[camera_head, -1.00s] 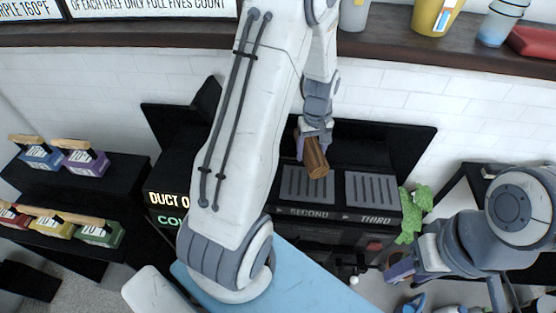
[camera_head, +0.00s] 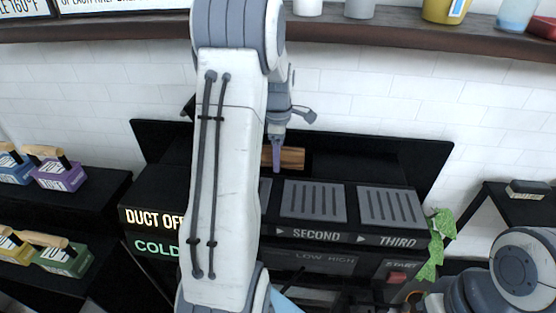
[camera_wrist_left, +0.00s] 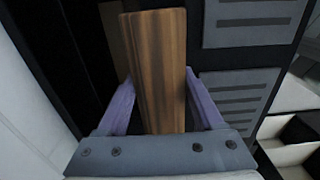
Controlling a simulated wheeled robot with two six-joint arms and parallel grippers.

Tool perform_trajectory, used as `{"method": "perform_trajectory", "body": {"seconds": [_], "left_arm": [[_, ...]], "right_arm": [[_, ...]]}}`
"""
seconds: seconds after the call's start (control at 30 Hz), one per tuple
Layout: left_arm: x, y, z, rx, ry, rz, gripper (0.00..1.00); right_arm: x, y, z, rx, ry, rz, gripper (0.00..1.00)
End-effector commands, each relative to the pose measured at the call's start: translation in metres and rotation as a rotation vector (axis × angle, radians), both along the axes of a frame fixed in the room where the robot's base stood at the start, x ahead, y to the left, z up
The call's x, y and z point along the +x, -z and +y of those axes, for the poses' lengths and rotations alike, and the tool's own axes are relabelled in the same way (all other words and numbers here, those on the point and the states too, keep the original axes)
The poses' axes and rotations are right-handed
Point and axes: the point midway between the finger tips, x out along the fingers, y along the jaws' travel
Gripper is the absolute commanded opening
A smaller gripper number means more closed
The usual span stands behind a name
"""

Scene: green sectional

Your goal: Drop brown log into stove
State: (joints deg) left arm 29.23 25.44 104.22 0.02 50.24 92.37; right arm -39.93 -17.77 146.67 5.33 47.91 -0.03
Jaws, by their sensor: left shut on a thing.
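The brown log (camera_head: 292,158) shows behind and above the stove's top grates in the head view, partly hidden by my left arm and gripper. My left gripper (camera_head: 277,155) is shut on it. In the left wrist view the log (camera_wrist_left: 160,70) lies lengthwise between the two purple fingers (camera_wrist_left: 162,105). The black stove (camera_head: 330,238) has slotted grey grates over the labels SECOND and THIRD; its left part is hidden behind my arm. My right arm is at the lower right, and its fingers are out of the picture.
A shelf (camera_head: 400,36) with cups and pots runs along the top. Small coloured boxes with wooden handles, such as a purple one (camera_head: 60,178), stand on black steps at the left. A green leafy thing (camera_head: 436,242) hangs at the stove's right edge.

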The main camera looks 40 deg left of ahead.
Motion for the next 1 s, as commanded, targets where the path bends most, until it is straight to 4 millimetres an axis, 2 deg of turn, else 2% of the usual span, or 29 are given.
{"method": "perform_trajectory", "body": {"seconds": [0.53,0.73,1.0], "left_arm": [[0.050,0.020,0.031,0.001,0.003,-0.001,0.00],[0.051,0.028,0.031,-0.001,0.003,0.001,0.00],[0.051,0.030,0.031,0.000,0.003,0.000,0.00]], "right_arm": [[0.000,0.002,0.000,0.000,0.000,0.000,0.47],[0.000,0.003,0.000,0.000,0.000,0.000,0.47],[0.000,0.003,0.000,0.000,0.000,0.000,0.47]]}}
